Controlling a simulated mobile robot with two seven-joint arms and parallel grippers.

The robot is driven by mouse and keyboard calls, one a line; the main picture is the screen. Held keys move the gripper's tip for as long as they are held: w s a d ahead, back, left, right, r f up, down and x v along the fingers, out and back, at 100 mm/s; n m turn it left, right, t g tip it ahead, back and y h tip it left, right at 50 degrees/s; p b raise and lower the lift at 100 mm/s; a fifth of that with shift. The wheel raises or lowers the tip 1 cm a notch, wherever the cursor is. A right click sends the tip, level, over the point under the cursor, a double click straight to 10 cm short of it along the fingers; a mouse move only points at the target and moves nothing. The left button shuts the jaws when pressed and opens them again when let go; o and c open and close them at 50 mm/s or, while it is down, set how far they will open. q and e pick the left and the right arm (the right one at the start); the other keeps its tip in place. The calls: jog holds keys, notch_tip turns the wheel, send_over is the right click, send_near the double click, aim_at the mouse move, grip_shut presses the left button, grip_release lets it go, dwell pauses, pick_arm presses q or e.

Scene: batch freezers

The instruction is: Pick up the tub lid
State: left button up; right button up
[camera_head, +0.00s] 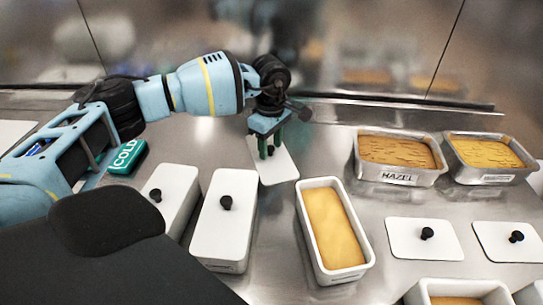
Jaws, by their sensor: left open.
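A flat white tub lid (280,170) lies on the steel counter near the middle. My left gripper (269,152) points down over it, with its fingers at the lid and open. The fingers hide the lid's knob, and I cannot tell whether they touch it. An open white tub (334,232) of yellow-orange contents stands just right and in front of the lid. Two more white lids with black knobs, the nearer one (424,239) and the far-right one (508,241), lie flat on the right. My right gripper is not in view.
Two white tubs with lids on, the left (172,197) and the right (225,222), stand left of the open tub. Metal pans, one marked HAZEL (398,178) and another (488,178), stand at the back right. A green COLD block (127,157) lies left. A steel wall closes the back.

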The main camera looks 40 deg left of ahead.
aim_at(271, 147)
pick_arm(q)
grip_shut()
notch_tip(271, 147, up, 10)
dwell(0.6)
